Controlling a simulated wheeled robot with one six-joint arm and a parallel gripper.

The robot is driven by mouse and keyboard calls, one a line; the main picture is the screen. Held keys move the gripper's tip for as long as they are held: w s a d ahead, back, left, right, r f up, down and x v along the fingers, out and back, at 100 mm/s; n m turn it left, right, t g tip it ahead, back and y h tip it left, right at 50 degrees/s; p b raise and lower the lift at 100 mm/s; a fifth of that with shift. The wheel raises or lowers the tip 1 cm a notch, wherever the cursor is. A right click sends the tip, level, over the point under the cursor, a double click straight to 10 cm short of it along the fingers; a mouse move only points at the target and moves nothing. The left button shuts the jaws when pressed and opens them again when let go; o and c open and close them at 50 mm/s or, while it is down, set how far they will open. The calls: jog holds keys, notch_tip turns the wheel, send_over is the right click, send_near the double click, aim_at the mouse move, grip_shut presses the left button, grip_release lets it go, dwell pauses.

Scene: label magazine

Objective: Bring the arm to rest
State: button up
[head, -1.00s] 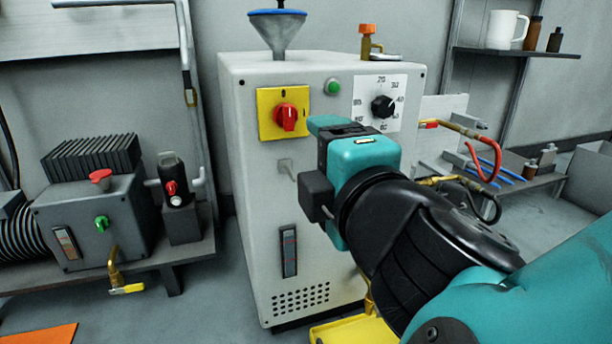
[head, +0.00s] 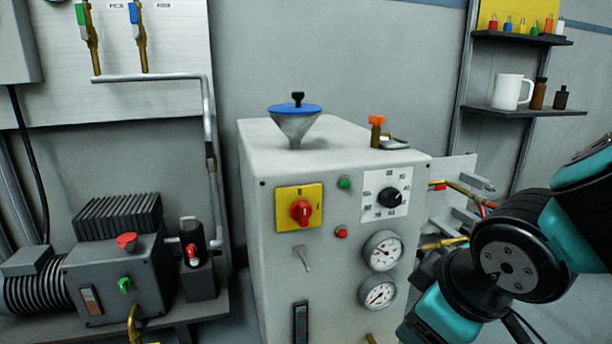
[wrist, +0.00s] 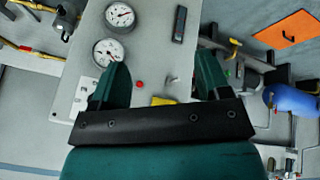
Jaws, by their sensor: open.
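My gripper (wrist: 161,74) shows in the wrist view with its two teal fingers spread apart and nothing between them. Beyond the fingers is the pale front panel of the machine cabinet, seen turned on its side. In the head view my arm is folded at the right edge, in front of the cabinet's right side; the fingers cannot be made out there. The grey-white cabinet (head: 268,245) carries a yellow plate with a red rotary switch (head: 301,211), a black dial (head: 389,198) and two round gauges (head: 381,251).
A funnel with a blue rim (head: 294,125) stands on the cabinet. A grey pump box (head: 112,280) is on a bench at the left. Pipes and hoses stick out right of the cabinet, close to my arm. A shelf with a white mug (head: 508,91) is at the back right.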

jog(key=s+r+m+g+y+p, duration=0.25)
jog(key=s+r+g+p, duration=0.25)
jog(key=s+r+p, duration=0.5)
notch_tip(320, 180, up, 38)
jog(key=w+p, duration=0.1)
jog(key=p, duration=3.2)
jog(key=shift+a, duration=0.15)
jog(key=shift+n+y, duration=0.25)
jog(key=shift+c, duration=0.4)
